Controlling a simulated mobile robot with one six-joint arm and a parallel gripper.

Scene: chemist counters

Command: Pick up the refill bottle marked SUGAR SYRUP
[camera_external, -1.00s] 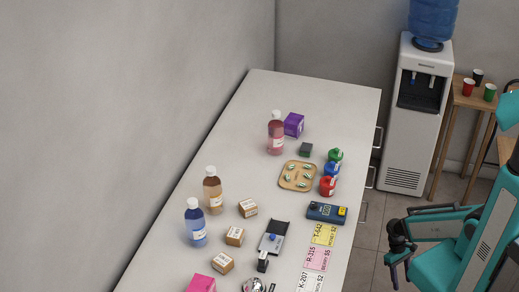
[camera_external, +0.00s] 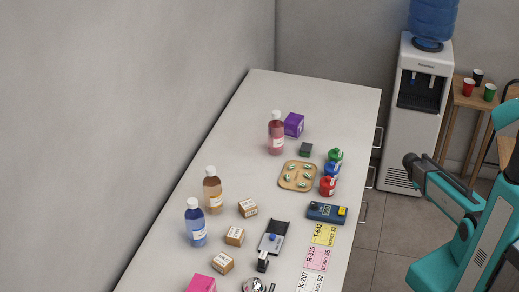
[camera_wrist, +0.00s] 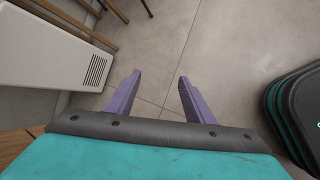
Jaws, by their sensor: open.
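Three capped bottles stand upright on the white counter in the external view: a pink-red bottle (camera_external: 276,136) toward the far end, an amber-brown bottle (camera_external: 212,190) and a blue bottle (camera_external: 195,224) on the left side. Their label text is too small to read, so I cannot tell which is SUGAR SYRUP. My gripper (camera_wrist: 160,76) shows in the wrist view with its two purple fingers apart and nothing between them, over floor tiles. No bottle is in that view. I cannot make out the fingers in the external view, where my arm is right of the counter.
Small cartons (camera_external: 235,236) stand right of the amber and blue bottles. A purple box (camera_external: 293,125) touches or nearly touches the pink-red bottle's right side. A pill tray (camera_external: 285,181), scale (camera_external: 268,246) and blue device (camera_external: 325,213) occupy the counter. A water dispenser (camera_external: 404,146) stands beyond.

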